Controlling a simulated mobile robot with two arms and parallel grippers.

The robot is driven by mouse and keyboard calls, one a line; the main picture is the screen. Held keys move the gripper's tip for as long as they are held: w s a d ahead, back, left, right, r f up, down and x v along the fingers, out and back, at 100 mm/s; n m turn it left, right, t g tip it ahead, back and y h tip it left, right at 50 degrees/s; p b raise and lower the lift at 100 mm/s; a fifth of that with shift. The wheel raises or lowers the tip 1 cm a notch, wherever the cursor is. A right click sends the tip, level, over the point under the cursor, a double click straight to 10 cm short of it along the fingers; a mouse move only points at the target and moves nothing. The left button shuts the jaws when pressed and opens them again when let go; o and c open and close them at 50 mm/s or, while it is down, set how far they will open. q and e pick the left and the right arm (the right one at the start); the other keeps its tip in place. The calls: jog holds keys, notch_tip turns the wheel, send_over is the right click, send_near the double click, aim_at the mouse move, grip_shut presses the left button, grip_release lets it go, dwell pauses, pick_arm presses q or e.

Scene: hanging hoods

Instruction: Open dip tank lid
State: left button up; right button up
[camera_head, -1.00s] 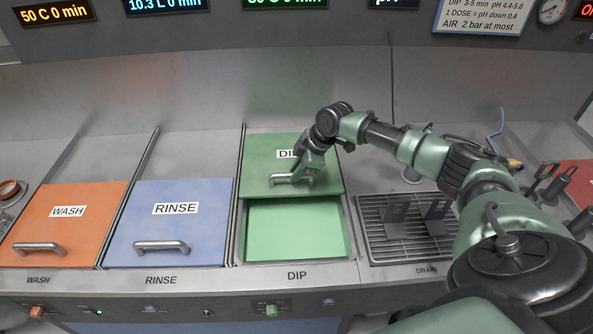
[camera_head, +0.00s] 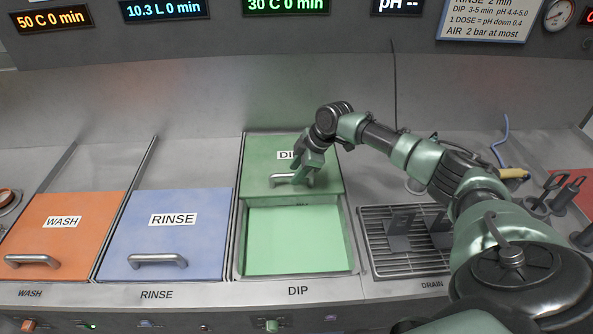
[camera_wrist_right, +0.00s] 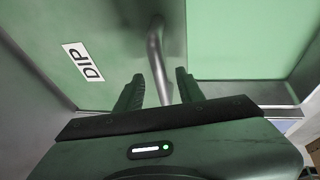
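The green DIP lid (camera_head: 262,165) is slid back, and the front part of the dip tank (camera_head: 296,240) is uncovered, showing a pale green inside. The lid's metal handle (camera_head: 285,181) is near its front edge. My right gripper (camera_head: 302,180) is at the handle. In the right wrist view, the two fingers (camera_wrist_right: 160,85) stand apart with the handle bar (camera_wrist_right: 155,50) between them, and gaps show beside the bar. The DIP label (camera_wrist_right: 83,62) also shows there. My left gripper is not in view.
The orange WASH lid (camera_head: 75,235) and blue RINSE lid (camera_head: 190,235) are shut to the left. A drain grate (camera_head: 395,255) lies right of the tank, under my right arm. Signs and displays hang above the back wall.

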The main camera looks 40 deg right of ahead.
jog(key=b+v, duration=0.1)
jog(key=v, duration=0.6)
jog(key=shift+r+b, duration=0.35)
jog(key=shift+r, duration=0.05)
jog(key=shift+s+r, duration=0.1)
